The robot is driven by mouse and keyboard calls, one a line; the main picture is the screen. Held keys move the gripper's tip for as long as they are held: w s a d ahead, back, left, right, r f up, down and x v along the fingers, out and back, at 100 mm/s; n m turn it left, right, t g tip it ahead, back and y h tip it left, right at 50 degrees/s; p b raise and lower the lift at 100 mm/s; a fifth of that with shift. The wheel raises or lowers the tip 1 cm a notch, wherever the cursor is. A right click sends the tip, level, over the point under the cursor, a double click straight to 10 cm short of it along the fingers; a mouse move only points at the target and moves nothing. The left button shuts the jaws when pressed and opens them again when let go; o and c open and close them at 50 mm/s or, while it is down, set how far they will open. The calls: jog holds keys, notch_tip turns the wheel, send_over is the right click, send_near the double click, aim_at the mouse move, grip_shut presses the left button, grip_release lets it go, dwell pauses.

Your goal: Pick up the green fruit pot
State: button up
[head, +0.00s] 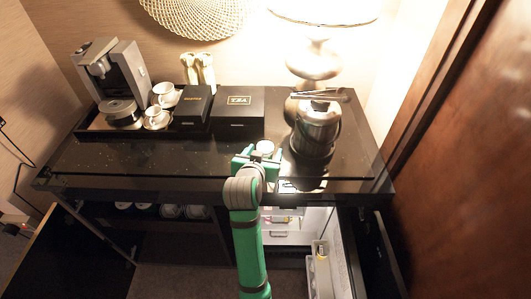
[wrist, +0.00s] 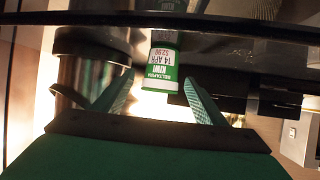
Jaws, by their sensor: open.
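The green fruit pot (wrist: 162,62) shows upside down in the wrist view, with a white label reading KIWI and a green end. It stands on the dark counter, between and beyond the tips of my gripper's fingers (wrist: 159,78). The fingers are apart, one on each side of it in the picture, and I cannot tell whether they reach around it. In the head view, my gripper (head: 257,159) is low over the counter's front part. The pot's pale top (head: 265,147) shows just behind it, and its body is hidden by my gripper.
A metal ice bucket (head: 316,130) with tongs on top stands close to the right of my gripper; it also shows in the wrist view (wrist: 82,76). A black tea box (head: 239,125), coffee machine (head: 105,75) and white cups (head: 156,118) stand behind. The counter's left front (head: 130,160) is clear.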

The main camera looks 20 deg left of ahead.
jog(key=c, duration=1.2)
jog(key=shift+r, duration=0.1)
